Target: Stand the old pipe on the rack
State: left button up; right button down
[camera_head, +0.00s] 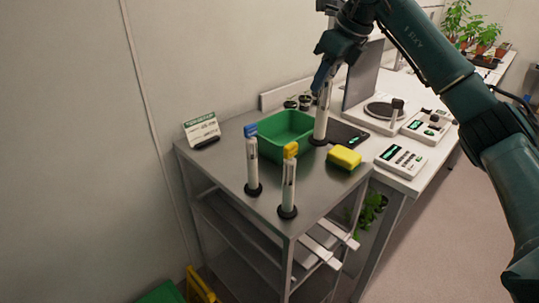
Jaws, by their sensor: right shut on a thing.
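My right gripper (327,70) comes in from the upper right and is shut on a pale upright pipe (322,112). Two other pale pipes stand upright in black round bases on the metal table: a blue-capped pipe (252,165) and a yellow-capped pipe (288,185). I cannot tell which one is old. My left gripper is not in view.
A green bin (270,150) and a yellow sponge-like block (344,157) are on the metal table (225,165). A small sign (202,131) stands at its left. A white bench (420,170) with instruments adjoins on the right. The table's front left is clear.

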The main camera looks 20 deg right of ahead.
notch_tip(320, 180, down, 14)
jog(key=w+d+m, duration=0.1)
jog(key=shift+w+d+f, duration=0.15)
jog(key=shift+d+f, duration=0.05)
jog(key=shift+d, duration=0.2)
jog(key=shift+f, duration=0.1)
jog(key=shift+f, duration=0.15)
jog(key=c, duration=1.2)
grip_release()
jog(key=v, duration=1.2)
jog(key=shift+a+r+b, duration=0.2)
jog(key=shift+r+b, duration=0.05)
jog(key=shift+b, duration=0.05)
